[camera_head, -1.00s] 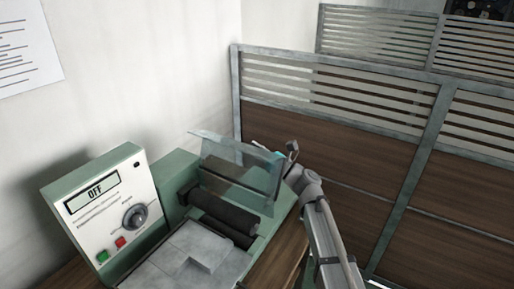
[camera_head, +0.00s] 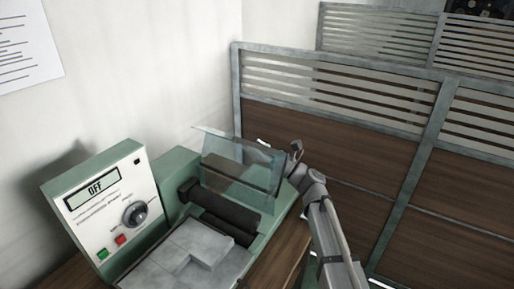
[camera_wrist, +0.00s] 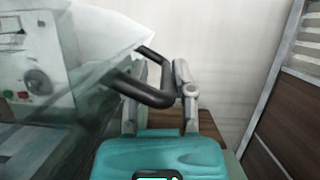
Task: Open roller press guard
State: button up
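The roller press guard (camera_head: 240,168) is a clear, bent panel standing tilted above the dark roller (camera_head: 222,212) in the head view. Its black bar handle (camera_wrist: 150,97) shows close up in the wrist view, with the blurred clear sheet (camera_wrist: 95,62) to its left. My gripper (camera_head: 292,160) is at the guard's right edge. In the wrist view my gripper (camera_wrist: 160,88) has its two grey fingers apart, with part of the handle between them. I cannot tell whether either finger touches it. The left finger is partly hidden behind the handle.
The green press has a white control panel (camera_head: 112,205) reading OFF, with a dial and two buttons. A grey block (camera_head: 205,246) lies on its feed bed. A slatted wooden partition (camera_head: 330,150) stands close behind and right of my arm. A white wall is at left.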

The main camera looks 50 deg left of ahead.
jog(key=b+v, duration=0.5)
jog(key=v, duration=0.9)
jog(key=shift+w+d+f, duration=0.2)
jog(key=shift+d, duration=0.05)
dwell(1.4)
dwell(0.4)
dwell(0.5)
jog(key=w+d+f+n+t+h, duration=0.3)
jog(key=d+f+n+h, duration=0.25)
jog(key=d+f, duration=0.6)
jog(key=w+d+f+n+t+h, duration=0.35)
jog(key=d+f+h, duration=0.35)
jog(key=d, duration=0.8)
jog(key=s+d+f+n+h, duration=0.1)
jog(key=d+f+h, duration=0.15)
jog(key=d, duration=0.65)
jog(key=d+f+n+h, duration=0.2)
jog(key=d+f, duration=0.1)
jog(key=d, duration=0.5)
jog(key=s+d+n+h, duration=0.1)
jog(key=s+d+h, duration=0.25)
jog(key=d, duration=0.95)
notch_tip(320, 180, up, 14)
jog(key=p, duration=1.5)
jog(key=shift+w+a+h, duration=0.25)
jog(key=shift+w+h, duration=0.2)
jog(key=shift+w, duration=0.05)
